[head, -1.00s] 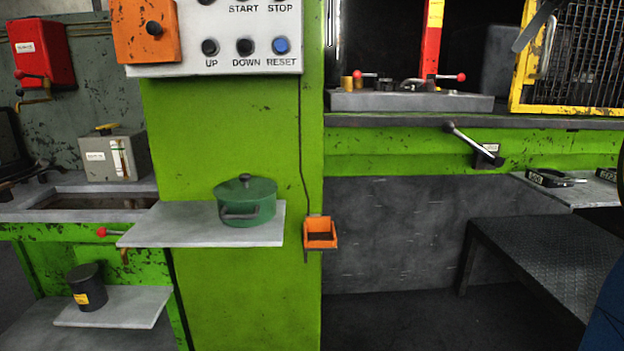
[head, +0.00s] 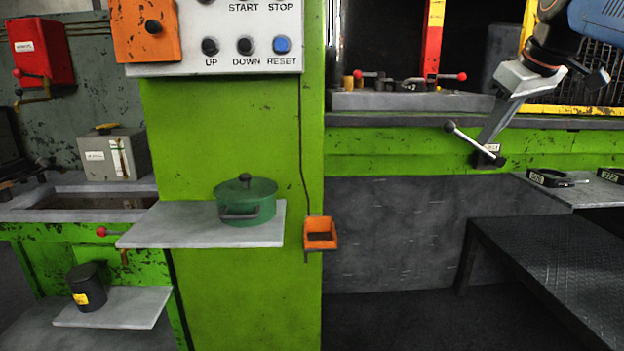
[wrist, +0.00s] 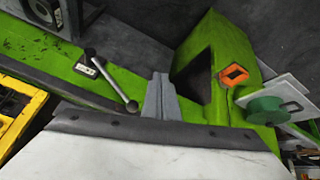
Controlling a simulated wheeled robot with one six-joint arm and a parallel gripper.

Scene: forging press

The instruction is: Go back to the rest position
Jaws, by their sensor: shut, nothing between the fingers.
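My gripper (head: 486,138) hangs at the upper right in the head view, pointing down and left. Its fingers are together and hold nothing. They overlap the label plate of the lever (head: 470,141) on the green press front; I cannot tell from this view whether they touch. In the wrist view, the closed fingers (wrist: 161,94) stand at the middle, and the lever (wrist: 110,80) shows to their left with a visible gap in the picture.
A green pot (head: 246,205) stands on a grey shelf, with an orange holder (head: 320,232) beside it. A dark treadplate table (head: 560,270) is at the lower right. A yellow mesh guard (wrist: 22,120) shows at left in the wrist view.

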